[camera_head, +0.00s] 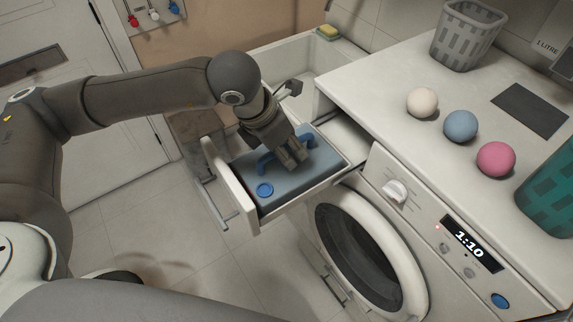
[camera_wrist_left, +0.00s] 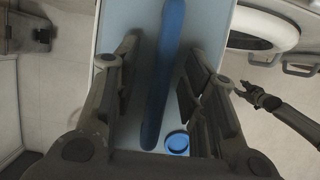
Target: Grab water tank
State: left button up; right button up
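The water tank (camera_head: 322,168) is a grey-blue box with a blue handle (camera_head: 266,163) and a round blue cap (camera_head: 264,190). It sits in the pulled-out drawer (camera_head: 240,205) of the washing machine. My left gripper (camera_head: 292,160) is over the tank at the handle, hiding part of it. In the left wrist view the handle (camera_wrist_left: 165,75) runs between the two spread fingers of the left gripper (camera_wrist_left: 160,95), with gaps on both sides. The cap (camera_wrist_left: 177,142) shows beside it. My right gripper (camera_wrist_left: 262,98) appears at the right of the left wrist view; its fingers are too small to judge.
The washing machine (camera_head: 385,170) has a round door below the drawer. On its top stand white (camera_head: 422,102), blue (camera_head: 460,125) and pink (camera_head: 496,159) balls, a grey basket (camera_head: 466,38) and a teal container (camera_head: 552,190). Floor left of the drawer is clear.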

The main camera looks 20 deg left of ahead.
dwell(0.5)
pick_arm(q)
grip_shut()
dwell(0.3)
jog(key=shift+w, duration=0.1)
